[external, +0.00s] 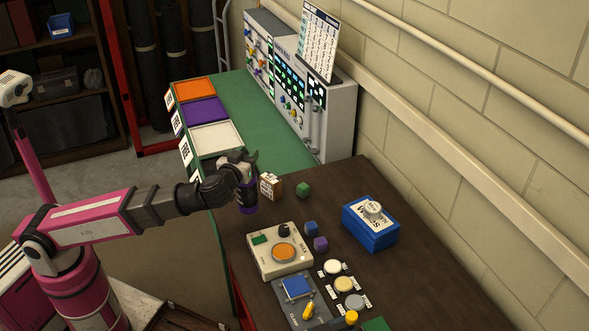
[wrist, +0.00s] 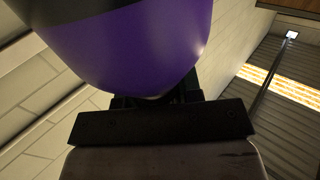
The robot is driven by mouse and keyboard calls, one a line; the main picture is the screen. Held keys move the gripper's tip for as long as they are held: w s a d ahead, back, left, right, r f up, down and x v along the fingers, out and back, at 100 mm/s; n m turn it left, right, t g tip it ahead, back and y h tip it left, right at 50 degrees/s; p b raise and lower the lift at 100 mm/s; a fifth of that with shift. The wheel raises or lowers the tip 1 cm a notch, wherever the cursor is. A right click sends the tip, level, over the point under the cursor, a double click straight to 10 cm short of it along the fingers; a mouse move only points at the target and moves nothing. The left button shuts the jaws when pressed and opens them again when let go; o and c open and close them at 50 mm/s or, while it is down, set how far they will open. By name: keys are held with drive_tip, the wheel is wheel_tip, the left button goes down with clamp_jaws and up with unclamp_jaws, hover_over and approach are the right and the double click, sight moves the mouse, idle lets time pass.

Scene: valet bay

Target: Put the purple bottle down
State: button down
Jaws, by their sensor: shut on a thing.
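The purple bottle (external: 247,198) is held in my gripper (external: 245,172), in the middle of the external view. Only part of its purple side shows there, below the dark fingers. In the wrist view the bottle (wrist: 145,45) fills the upper middle, purple with a dark band at top left. My gripper (wrist: 160,103) is shut on it, with the fingers mostly hidden behind the bottle.
A small brown box with a white label (external: 270,186) stands just right of the bottle. A green cube (external: 303,190), a blue cube (external: 311,228), a purple cube (external: 320,244), a white button box (external: 279,251) and a blue box (external: 371,225) stand on the table. Coloured trays (external: 205,110) lie behind.

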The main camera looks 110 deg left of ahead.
drive_tip(key=shift+w+d+f, duration=0.3)
drive_tip(key=shift+w+f, duration=0.1)
drive_tip(key=shift+w, duration=0.25)
drive_tip(key=shift+f, duration=2.15)
drive_tip(key=c, duration=0.8)
unclamp_jaws()
drive_tip(key=d, duration=1.2)
